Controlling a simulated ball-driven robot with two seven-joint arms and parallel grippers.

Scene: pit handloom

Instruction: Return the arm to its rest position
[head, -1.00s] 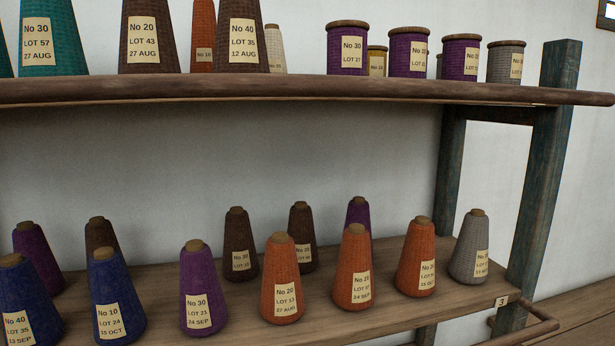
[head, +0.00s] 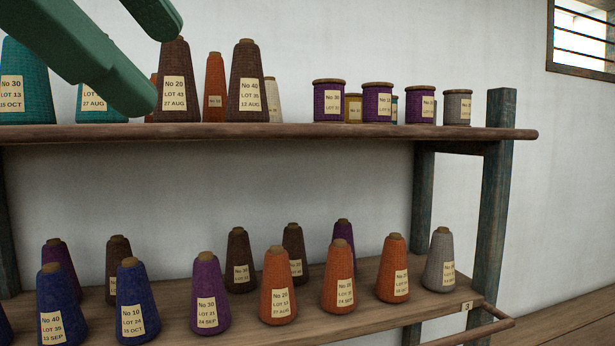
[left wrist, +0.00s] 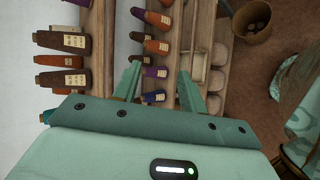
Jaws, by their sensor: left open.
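My left gripper (head: 158,66) is green and reaches in at the top left of the head view. Its two fingers are apart with nothing between them. It overlaps the left end of the upper shelf (head: 300,132) and partly hides a teal cone (head: 100,117). In the left wrist view the open left gripper (left wrist: 159,72) points toward the shelving, with rows of cones beyond the fingers. My right gripper is not in view.
Labelled cones stand on both shelves, including a brown cone (head: 174,95) close to the left gripper and orange cones (head: 278,285) below. Purple spools (head: 329,102) stand at the upper right. A basket (left wrist: 252,20) sits on the floor.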

